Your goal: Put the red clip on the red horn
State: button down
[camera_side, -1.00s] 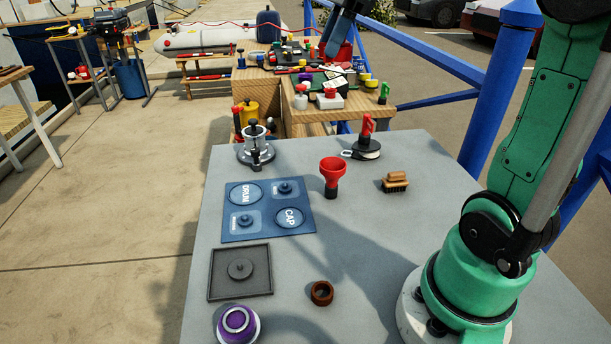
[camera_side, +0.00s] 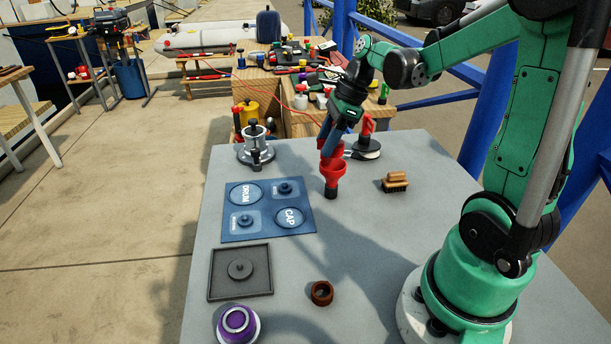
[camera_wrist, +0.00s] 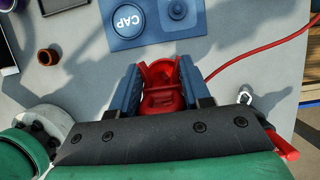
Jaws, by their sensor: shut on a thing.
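The red horn (camera_side: 333,174) stands upright in the side view, a red cup on a black foot. My gripper (camera_side: 329,153) points down just above its mouth. In the wrist view, my gripper (camera_wrist: 164,90) has its two blue jaws shut on a red piece with upright arms, which I take for the red clip (camera_wrist: 161,72). A red line runs from beside the jaws to the upper right. In the side view the clip is mostly hidden by the jaws, and red on red blends. I cannot tell whether the clip touches the horn.
A black reel (camera_side: 364,150) with a red handle stands close behind to the right. A brush (camera_side: 395,182) lies to the right. A blue panel (camera_side: 268,233) lies left, with a grey tray (camera_side: 217,297), brown ring (camera_side: 321,293) and purple drum (camera_side: 238,324) nearer. The right middle is clear.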

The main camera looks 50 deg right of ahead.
jog(key=shift+f, duration=1.1)
jog(key=shift+f, duration=0.15)
jog(key=shift+c, duration=2)
grip_release()
jog(key=v, duration=1.1)
jog(key=a+f+n+t+h, duration=0.3)
jog(key=a+n, duration=1.3)
jog(key=n, duration=1.1)
notch_tip(320, 180, down, 2)
jog(key=shift+f+t, duration=0.1)
jog(key=shift+t, duration=0.4)
